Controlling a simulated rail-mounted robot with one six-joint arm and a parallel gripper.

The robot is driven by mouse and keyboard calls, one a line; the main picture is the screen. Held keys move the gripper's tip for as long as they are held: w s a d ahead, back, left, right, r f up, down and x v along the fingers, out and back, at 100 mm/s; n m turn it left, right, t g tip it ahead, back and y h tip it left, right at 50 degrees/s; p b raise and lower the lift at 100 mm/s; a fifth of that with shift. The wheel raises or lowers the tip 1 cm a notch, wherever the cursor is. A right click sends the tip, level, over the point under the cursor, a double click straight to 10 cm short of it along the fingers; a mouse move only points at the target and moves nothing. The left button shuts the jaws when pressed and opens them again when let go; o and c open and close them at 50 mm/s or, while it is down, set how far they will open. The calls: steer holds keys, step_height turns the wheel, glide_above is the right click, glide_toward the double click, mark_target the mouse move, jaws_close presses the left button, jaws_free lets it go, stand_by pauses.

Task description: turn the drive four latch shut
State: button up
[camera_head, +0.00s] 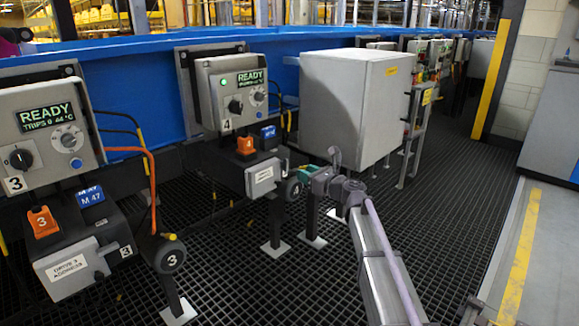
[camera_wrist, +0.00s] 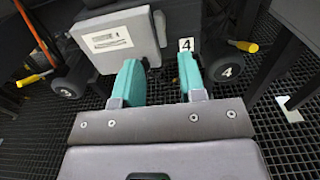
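The drive four unit stands in the middle of the head view, with a grey control box (camera_head: 215,95) marked 4 and a lower box (camera_head: 262,178) with an orange plug (camera_head: 245,146). A black round disc (camera_head: 293,190) is at its lower right. In the wrist view the disc (camera_wrist: 225,69) is marked 4, with a yellow-ended handle (camera_wrist: 244,46) just above. I cannot tell which part is the latch. My gripper (camera_wrist: 160,80) is open and empty, its teal fingers apart below the labelled box (camera_wrist: 118,42). The disc is right of the fingers. In the head view my gripper (camera_head: 308,174) is close by the disc.
Drive three's panel (camera_head: 45,135) and lower box (camera_head: 75,255) stand at the left, with an orange cable. A large grey cabinet (camera_head: 350,95) stands behind my arm. A blue conveyor beam (camera_head: 140,75) runs behind the drives. The dark grating floor (camera_head: 450,180) is clear at the right.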

mark_target(287, 164)
steer(key=x, duration=0.8)
steer(key=shift+s, duration=0.1)
jaws_close()
